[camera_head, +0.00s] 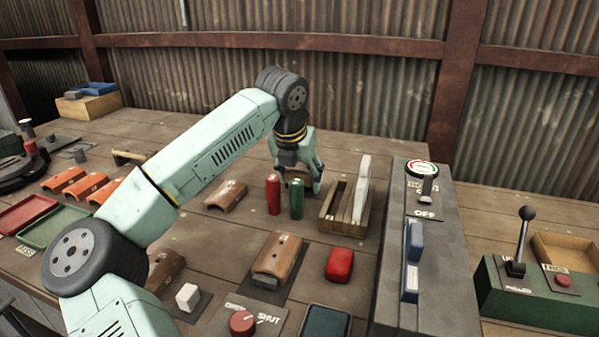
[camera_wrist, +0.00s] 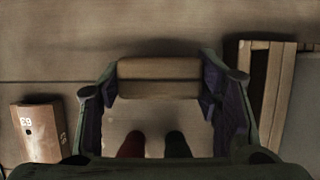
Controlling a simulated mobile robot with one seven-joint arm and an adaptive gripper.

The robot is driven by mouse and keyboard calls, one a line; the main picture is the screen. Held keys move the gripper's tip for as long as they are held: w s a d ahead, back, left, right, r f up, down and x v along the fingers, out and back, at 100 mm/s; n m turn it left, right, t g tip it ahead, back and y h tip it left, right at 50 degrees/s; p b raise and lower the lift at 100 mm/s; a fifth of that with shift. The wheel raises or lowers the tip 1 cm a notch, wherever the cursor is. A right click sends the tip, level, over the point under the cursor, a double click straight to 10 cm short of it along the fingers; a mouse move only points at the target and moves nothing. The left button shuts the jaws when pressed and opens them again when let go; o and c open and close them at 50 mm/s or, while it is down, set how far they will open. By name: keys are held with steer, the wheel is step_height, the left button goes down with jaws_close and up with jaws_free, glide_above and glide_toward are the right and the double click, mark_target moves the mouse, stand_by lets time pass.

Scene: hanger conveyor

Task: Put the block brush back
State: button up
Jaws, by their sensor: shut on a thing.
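The block brush (camera_wrist: 158,78), a light wooden block, sits crosswise between the two fingers of my gripper (camera_wrist: 160,88) in the wrist view. My gripper is shut on its ends. In the head view my gripper (camera_head: 298,183) points down over the table behind the red and green cylinders, and only a little brown of the brush shows between the fingers. Its bristles cannot be made out. A slotted wooden rack (camera_head: 330,222) stands to the right of my gripper, with a pale upright piece (camera_head: 362,190) in its right part. The rack's edge (camera_wrist: 273,75) shows at right in the wrist view.
A red cylinder (camera_head: 273,195) and a green cylinder (camera_head: 296,198) stand just in front of my gripper. A curved brown tile (camera_head: 227,196) lies to the left. A red block (camera_head: 339,265) lies in front of the rack. A grey control console (camera_head: 390,300) stands at right.

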steer(key=shift+f+b, duration=0.35)
steer(key=shift+f, duration=0.4)
steer(key=o, duration=1.1)
steer(key=shift+r, duration=0.1)
steer(key=v, duration=1.2)
